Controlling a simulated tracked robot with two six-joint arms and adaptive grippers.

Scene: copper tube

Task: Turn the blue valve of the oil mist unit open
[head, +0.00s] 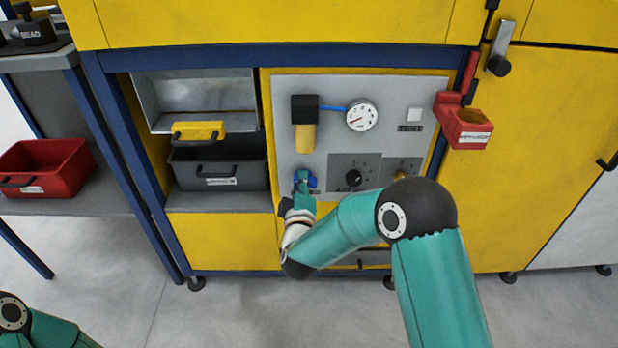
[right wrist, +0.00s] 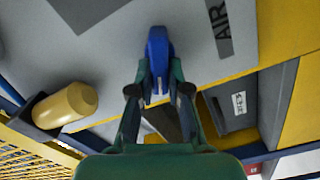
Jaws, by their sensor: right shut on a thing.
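The oil mist unit is a grey panel (head: 400,95) set in a yellow and blue machine frame. Its blue valve (head: 312,181) sits low at the panel's left side, partly hidden by my right gripper. My right gripper (head: 302,182) reaches up to it from below. In the right wrist view the blue valve handle (right wrist: 157,58) stands between the fingertips of my right gripper (right wrist: 158,82), which are shut on it. An "AIR" label is beside the handle there. My left gripper is out of view; only a part of my left arm shows at the lower left.
The panel also carries a black and yellow filter unit (head: 304,125), a pressure gauge (head: 361,115) and a black knob (head: 353,178). A red holder (head: 468,128) juts out at the right. A dark drawer bin (head: 220,165) and a red bin (head: 48,168) are at the left.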

